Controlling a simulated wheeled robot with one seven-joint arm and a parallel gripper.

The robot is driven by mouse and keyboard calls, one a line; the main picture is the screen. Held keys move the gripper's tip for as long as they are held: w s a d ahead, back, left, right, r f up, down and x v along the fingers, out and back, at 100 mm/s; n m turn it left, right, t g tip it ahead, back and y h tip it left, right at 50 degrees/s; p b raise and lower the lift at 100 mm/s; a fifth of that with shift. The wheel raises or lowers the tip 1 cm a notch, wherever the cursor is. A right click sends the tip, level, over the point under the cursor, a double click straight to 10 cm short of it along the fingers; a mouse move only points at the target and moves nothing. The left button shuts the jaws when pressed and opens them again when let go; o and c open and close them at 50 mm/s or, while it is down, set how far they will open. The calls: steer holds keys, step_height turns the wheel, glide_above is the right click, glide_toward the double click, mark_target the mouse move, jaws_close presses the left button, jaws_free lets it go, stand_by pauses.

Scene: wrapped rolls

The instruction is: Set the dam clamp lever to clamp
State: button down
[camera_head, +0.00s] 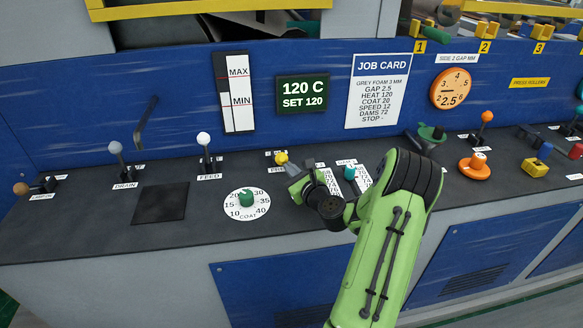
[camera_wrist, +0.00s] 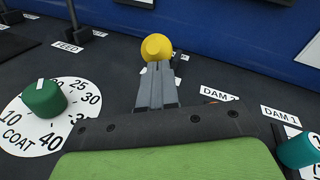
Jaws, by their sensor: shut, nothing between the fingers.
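A yellow knob (camera_head: 281,157) stands on the dark console, with small labels above and below it that are partly hidden. It is likely the dam clamp lever, though I cannot read its labels fully. In the wrist view the round yellow knob (camera_wrist: 156,47) lies straight beyond my fingertips. My gripper (camera_head: 292,170) is just to the lower right of it in the head view. In the wrist view the gripper (camera_wrist: 158,72) is shut and empty, its tips very close to the knob. I cannot tell whether they touch. The lever's shaft is hidden behind the fingers.
The green COAT dial (camera_head: 246,198) is to the left; the wrist view shows it too (camera_wrist: 44,98). A teal knob (camera_head: 350,172) by the dam scales is close on the right. FEED (camera_head: 204,139) and DRAIN (camera_head: 115,148) levers stand farther left. The blue panel rises behind.

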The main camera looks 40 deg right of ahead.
mark_target(284, 154)
steer(key=shift+r+p, duration=0.4)
steer(key=shift+p, duration=0.5)
steer(key=r+p, duration=0.1)
steer(key=p, duration=0.2)
steer(key=g+p, duration=0.1)
steer(key=p, duration=0.2)
steer(key=w+r+p, duration=0.1)
steer(key=p, duration=0.1)
steer(key=shift+d+r+m+g+y+p, duration=0.25)
steer(key=shift+r+m+g+y+p, duration=0.05)
steer(key=shift+g+y+p, duration=0.1)
steer(key=w+d+r+g+y+p, duration=0.1)
steer(key=w+d+r+p, duration=0.3)
steer(key=p, duration=0.8)
steer(key=shift+w+d+r+m+g+p, duration=0.4)
steer(key=shift+w+g, duration=0.5)
steer(key=shift+w, duration=0.5)
